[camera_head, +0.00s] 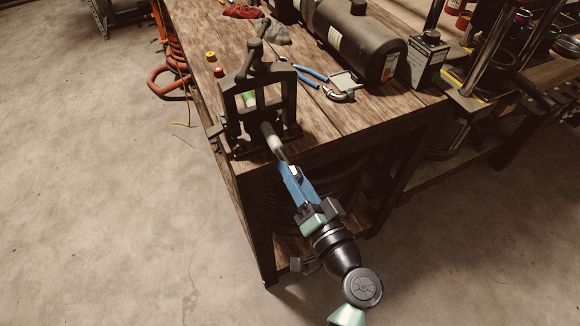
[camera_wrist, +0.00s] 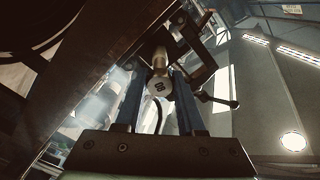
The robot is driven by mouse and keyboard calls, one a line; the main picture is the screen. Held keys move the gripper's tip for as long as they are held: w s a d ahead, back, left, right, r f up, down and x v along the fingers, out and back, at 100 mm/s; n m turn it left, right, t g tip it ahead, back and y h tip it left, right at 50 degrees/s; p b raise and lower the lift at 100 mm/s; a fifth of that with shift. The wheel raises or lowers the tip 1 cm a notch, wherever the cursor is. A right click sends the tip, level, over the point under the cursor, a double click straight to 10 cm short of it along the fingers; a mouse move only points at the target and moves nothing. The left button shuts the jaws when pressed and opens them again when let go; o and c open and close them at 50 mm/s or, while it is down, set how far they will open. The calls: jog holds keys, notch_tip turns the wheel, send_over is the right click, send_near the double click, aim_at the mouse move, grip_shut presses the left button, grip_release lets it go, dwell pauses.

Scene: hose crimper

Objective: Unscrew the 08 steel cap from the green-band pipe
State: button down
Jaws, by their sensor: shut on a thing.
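A dark vise (camera_head: 232,112) stands at the near corner of the wooden bench and holds the pipe. A green band (camera_head: 248,99) shows inside its frame. A short grey cylinder (camera_head: 271,138) sticks out of the vise toward my gripper (camera_head: 283,162); I cannot tell pipe from cap there. In the wrist view, the round steel cap (camera_wrist: 159,89) faces me with a dark 08 on its end, and the brownish pipe (camera_wrist: 160,60) runs behind it. The blue fingers of my gripper (camera_wrist: 159,84) are on either side of the cap, shut on it.
Two small red and yellow pieces (camera_head: 213,64) lie left of the vise. Blue-handled pliers (camera_head: 309,74), a metal clamp (camera_head: 341,86) and a dark tank (camera_head: 360,45) are to its right. A black container (camera_head: 427,61) stands farther right. The floor (camera_head: 110,200) at left is clear.

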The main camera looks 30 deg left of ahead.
jog(key=n, duration=0.6)
jog(key=shift+n, duration=0.3)
jog(key=shift+s+d+r+p, duration=0.3)
jog(key=shift+d+r+p, duration=0.1)
jog(key=shift+r, duration=0.45)
jog(key=shift+s+d+r+p, duration=0.35)
jog(key=shift+d+r+p, duration=0.1)
jog(key=shift+r, duration=0.4)
jog(key=shift+s+d+r+p, duration=0.3)
jog(key=shift+d+r+p, duration=0.1)
jog(key=shift+r, duration=0.45)
